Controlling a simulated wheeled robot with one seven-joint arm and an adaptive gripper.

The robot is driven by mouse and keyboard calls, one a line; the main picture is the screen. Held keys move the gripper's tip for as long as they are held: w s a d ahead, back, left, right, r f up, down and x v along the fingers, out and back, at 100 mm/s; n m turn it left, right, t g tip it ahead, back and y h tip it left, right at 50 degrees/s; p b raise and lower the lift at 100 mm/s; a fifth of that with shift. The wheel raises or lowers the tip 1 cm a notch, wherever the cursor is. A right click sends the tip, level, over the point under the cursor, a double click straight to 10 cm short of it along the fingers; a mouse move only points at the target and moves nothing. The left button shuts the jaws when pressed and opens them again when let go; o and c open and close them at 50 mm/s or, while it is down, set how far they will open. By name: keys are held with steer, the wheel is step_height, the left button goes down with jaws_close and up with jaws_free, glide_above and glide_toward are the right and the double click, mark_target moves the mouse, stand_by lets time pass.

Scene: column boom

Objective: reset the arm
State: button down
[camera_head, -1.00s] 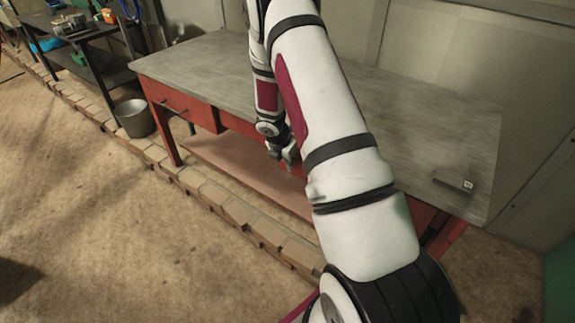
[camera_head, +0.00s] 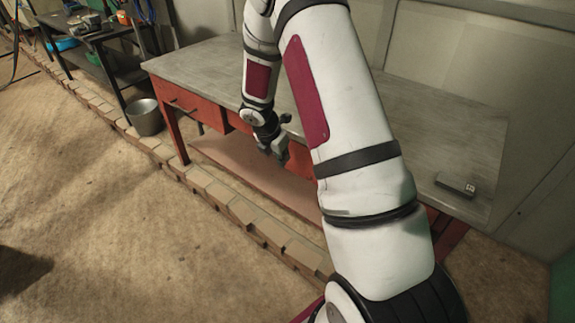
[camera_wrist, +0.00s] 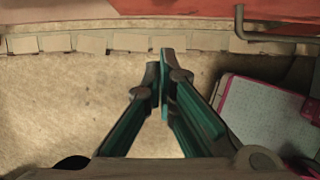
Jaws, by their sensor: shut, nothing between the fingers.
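My arm reaches forward from the bottom right of the head view and bends down at its far end. My gripper (camera_head: 277,150) hangs by the front edge of the red workbench with a grey top (camera_head: 205,62). In the wrist view my gripper (camera_wrist: 160,75) shows two teal-sided fingers with their tips together and nothing between them. Below it lies the tan floor (camera_wrist: 60,120).
A small dark box (camera_head: 455,185) lies on the bench top at the right. A metal bucket (camera_head: 145,117) stands on the floor at the bench's left. A row of bricks (camera_head: 215,190) runs along the floor before the bench. A dark side table (camera_head: 95,45) stands far left. Open floor lies at left.

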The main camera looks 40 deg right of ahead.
steer(key=s+a+r+m, duration=0.3)
steer(key=s+r+m, duration=0.1)
steer(key=r, duration=0.4)
steer(key=s+a+r+m+t, duration=0.1)
steer(key=s+a+r+m, duration=0.2)
steer(key=r, duration=0.5)
steer(key=s+a+r+m, duration=0.3)
steer(key=s+r+m, duration=0.1)
steer(key=r, duration=0.3)
steer(key=s+a+r+m+t+y, duration=0.1)
steer(key=s+a+r+m+y, duration=0.1)
steer(key=s+a+m, duration=0.3)
steer(key=s+a+r+m+t+y, duration=0.1)
steer(key=s+a+r+m, duration=0.3)
steer(key=s, duration=0.9)
steer(key=a+m+y, duration=0.1)
steer(key=a, duration=0.1)
steer(key=shift+s+a+r, duration=0.25)
steer(key=shift+a+r, duration=0.1)
steer(key=shift+r, duration=0.05)
